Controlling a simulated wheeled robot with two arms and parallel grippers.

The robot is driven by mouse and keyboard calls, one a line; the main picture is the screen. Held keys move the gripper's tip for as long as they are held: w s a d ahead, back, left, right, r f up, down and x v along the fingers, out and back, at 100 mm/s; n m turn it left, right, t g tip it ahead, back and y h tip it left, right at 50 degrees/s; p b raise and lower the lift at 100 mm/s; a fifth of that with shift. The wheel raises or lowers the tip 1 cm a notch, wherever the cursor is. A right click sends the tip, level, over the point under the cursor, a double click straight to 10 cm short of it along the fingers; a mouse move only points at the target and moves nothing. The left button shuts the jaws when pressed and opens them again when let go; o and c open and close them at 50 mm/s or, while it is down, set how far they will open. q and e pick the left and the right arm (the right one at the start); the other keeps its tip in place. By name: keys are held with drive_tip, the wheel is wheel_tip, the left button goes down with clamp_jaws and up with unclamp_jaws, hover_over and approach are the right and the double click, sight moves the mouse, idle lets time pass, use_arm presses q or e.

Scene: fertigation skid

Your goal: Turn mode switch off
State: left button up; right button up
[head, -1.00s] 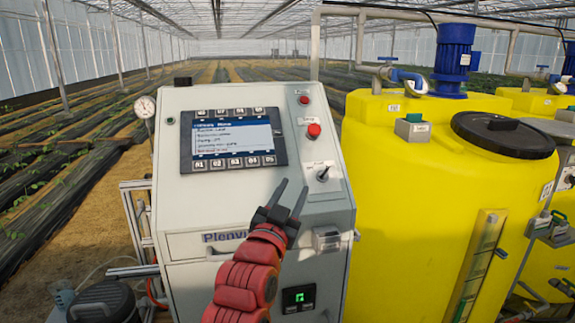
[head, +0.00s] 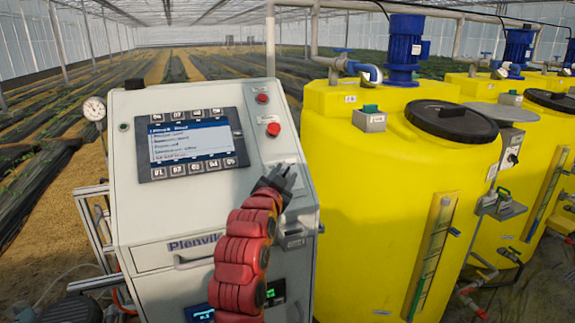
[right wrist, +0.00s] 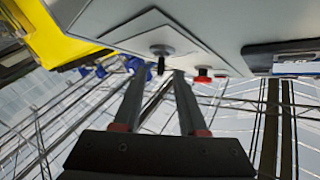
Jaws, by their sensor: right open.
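The mode switch shows in the right wrist view as a small dark lever (right wrist: 161,52) on a light plate on the grey control cabinet (head: 150,215). In the head view it is hidden behind my right gripper (head: 284,174). That gripper is open, with its fingers over the lower right of the panel. In the right wrist view the two fingertips (right wrist: 158,73) lie either side of the lever's line. I cannot tell whether they touch it. My left gripper is not in view.
A red button (head: 273,129) sits above the switch area, with a smaller red one (head: 262,98) higher up. A display (head: 195,143) is to the left. A yellow tank (head: 375,200) stands close on the right. A gauge (head: 95,108) is at the cabinet's left.

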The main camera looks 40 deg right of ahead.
sight(287, 171)
drive_tip(key=shift+p+x, duration=0.3)
drive_tip(key=shift+x, duration=1.3)
drive_tip(key=shift+c, duration=0.3)
clamp_jaws()
